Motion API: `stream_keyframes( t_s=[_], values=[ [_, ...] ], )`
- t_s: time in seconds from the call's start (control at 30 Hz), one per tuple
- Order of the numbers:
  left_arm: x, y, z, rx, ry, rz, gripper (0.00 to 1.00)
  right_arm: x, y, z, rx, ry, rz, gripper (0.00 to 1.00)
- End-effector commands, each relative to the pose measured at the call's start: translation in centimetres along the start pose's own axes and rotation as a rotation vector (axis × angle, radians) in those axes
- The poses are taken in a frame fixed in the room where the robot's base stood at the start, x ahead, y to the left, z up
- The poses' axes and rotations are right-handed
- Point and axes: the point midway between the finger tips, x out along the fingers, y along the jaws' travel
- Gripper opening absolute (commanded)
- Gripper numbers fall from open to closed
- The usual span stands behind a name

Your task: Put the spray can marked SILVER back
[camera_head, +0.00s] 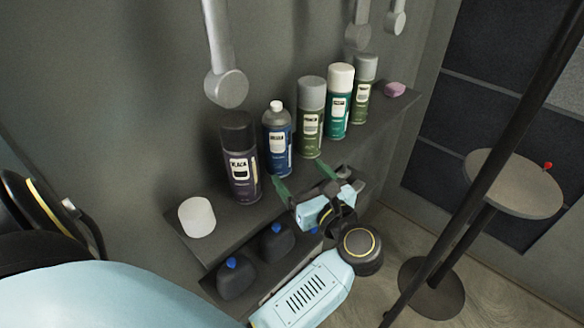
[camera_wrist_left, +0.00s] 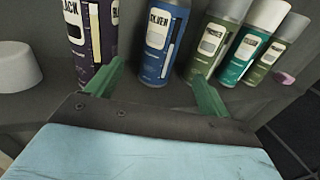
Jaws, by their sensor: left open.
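The spray can marked SILVER (camera_head: 278,143) is blue with a grey shoulder and a white top. It stands upright on the wall shelf (camera_head: 222,246), between the purple BLACK can (camera_head: 240,165) and a green can with a grey cap (camera_head: 311,118). In the left wrist view the SILVER can (camera_wrist_left: 160,45) stands ahead, between the lines of my two green fingers. My left gripper (camera_head: 304,178) is open and empty at the shelf's front, with its fingers pointing towards the cans. A gap to the SILVER can seems to remain. My right gripper is not in view.
A teal can (camera_head: 338,102), another green can (camera_head: 364,90) and a pink block (camera_head: 395,89) stand farther along the shelf. A white cylinder (camera_head: 197,217) is at the near end. Dark bottles with blue caps (camera_head: 236,278) sit below. A round stool (camera_head: 513,183) stands right.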

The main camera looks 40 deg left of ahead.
Motion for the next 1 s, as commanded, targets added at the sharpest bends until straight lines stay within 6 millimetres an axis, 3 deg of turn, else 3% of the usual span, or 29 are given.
stream_keyframes(
  t_s=[0.4,0.47,0.57,0.67,0.77,0.8,0.87,0.9,0.97,1.0],
  values=[
    [-0.9,-0.2,-0.1,0.027,-0.016,-0.009,0.81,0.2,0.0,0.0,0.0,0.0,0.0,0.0],
    [-0.9,-0.6,-0.5,0.098,-0.057,-0.035,0.81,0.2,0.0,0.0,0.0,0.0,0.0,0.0],
    [-1.2,-2.4,-2.5,0.361,-0.204,-0.132,0.81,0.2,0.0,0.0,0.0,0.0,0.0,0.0],
    [-2.8,-5.2,-7.4,0.79,-0.429,-0.298,0.81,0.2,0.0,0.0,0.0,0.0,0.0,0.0],
    [-5.9,-6.8,-15.9,1.281,-0.683,-0.521,0.81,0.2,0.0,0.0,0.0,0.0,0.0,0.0],
    [-7.3,-6.6,-19.8,1.466,-0.782,-0.615,0.81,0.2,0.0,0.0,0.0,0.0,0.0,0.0],
    [-9.2,-5.4,-25.4,1.705,-0.918,-0.752,0.81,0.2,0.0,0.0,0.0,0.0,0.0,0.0],
    [-10.3,-4.0,-29.1,1.847,-1.004,-0.843,0.81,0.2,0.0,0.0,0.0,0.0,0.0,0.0],
    [-12.0,-1.2,-34.3,2.039,-1.129,-0.989,0.81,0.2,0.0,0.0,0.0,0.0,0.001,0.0],
    [-13.0,1.1,-37.6,2.153,-1.213,-1.088,0.81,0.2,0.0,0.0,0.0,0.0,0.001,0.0]
  ],
)
